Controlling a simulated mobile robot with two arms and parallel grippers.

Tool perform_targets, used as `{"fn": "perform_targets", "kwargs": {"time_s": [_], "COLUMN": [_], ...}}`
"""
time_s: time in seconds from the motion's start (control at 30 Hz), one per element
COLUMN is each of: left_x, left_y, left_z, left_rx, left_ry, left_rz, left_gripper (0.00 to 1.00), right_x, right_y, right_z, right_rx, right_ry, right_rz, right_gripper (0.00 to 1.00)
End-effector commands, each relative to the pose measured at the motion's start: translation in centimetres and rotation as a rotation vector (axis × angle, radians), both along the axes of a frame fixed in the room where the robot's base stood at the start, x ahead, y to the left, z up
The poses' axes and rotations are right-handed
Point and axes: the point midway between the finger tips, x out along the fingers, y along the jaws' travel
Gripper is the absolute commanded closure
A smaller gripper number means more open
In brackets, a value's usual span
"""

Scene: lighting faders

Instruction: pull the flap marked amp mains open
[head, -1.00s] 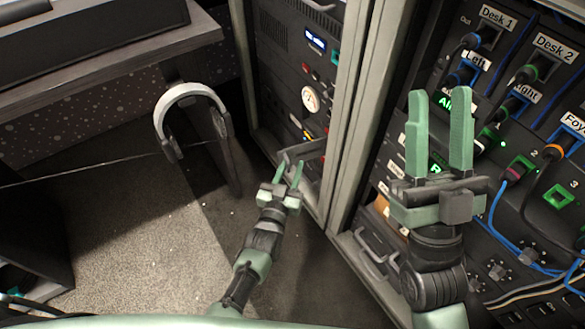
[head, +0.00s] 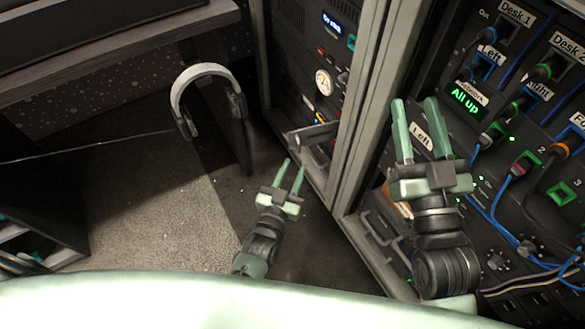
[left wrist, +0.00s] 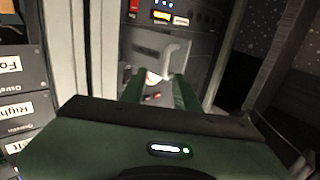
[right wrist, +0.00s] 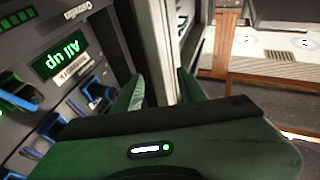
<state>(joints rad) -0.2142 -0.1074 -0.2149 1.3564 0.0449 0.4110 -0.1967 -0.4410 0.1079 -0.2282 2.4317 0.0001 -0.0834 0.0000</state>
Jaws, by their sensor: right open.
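A grey bar-like handle (head: 313,135) juts from the lower part of the left rack, apparently on a flap; no amp mains label is readable. In the left wrist view a pale bent handle (left wrist: 176,58) stands just beyond the fingertips. My left gripper (head: 294,163) is open and empty, just below and left of the bar in the head view, seemingly apart from it. The same gripper shows in the left wrist view (left wrist: 158,88) with its fingers spread. My right gripper (head: 415,101) is open and empty in front of the right rack's panel.
The right rack's panel (head: 500,165) carries cables, plugs and a green display (head: 465,98) reading "All up". A pale rack post (head: 365,110) stands between the two racks. Headphones (head: 205,75) hang by the desk at left. The floor (head: 150,215) at left is clear.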

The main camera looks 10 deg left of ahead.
Motion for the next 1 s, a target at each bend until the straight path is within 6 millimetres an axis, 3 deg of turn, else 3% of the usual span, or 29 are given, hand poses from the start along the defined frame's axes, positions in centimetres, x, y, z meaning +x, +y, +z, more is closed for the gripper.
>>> {"fn": "perform_targets", "kwargs": {"time_s": [0.4,0.57,0.67,0.77,0.87,1.0], "left_x": [-0.4,-0.5,-0.7,-1.0,-1.3,-1.4], "left_y": [0.0,-0.9,-2.2,-3.5,-4.0,-2.9], "left_z": [0.0,-0.6,-1.5,-3.0,-4.4,-5.2], "left_rx": [0.004,0.152,0.411,0.801,1.269,1.951], "left_ry": [-0.002,-0.022,-0.063,-0.136,-0.236,-0.380], "left_rz": [-0.002,-0.049,-0.121,-0.204,-0.263,-0.268], "left_gripper": [0.70,0.70,0.70,0.70,0.70,0.70], "right_x": [0.2,0.1,-0.2,-1.1,-2.9,-6.5], "right_y": [0.0,0.0,0.1,0.1,0.0,-0.4], "right_z": [-0.6,0.2,1.6,3.6,5.9,8.4], "right_rx": [-0.008,0.006,0.030,0.066,0.108,0.171], "right_ry": [0.028,-0.035,-0.139,-0.293,-0.475,-0.737], "right_rz": [-0.001,0.001,0.006,0.014,0.024,0.042], "right_gripper": [0.59,0.59,0.59,0.59,0.59,0.59]}}
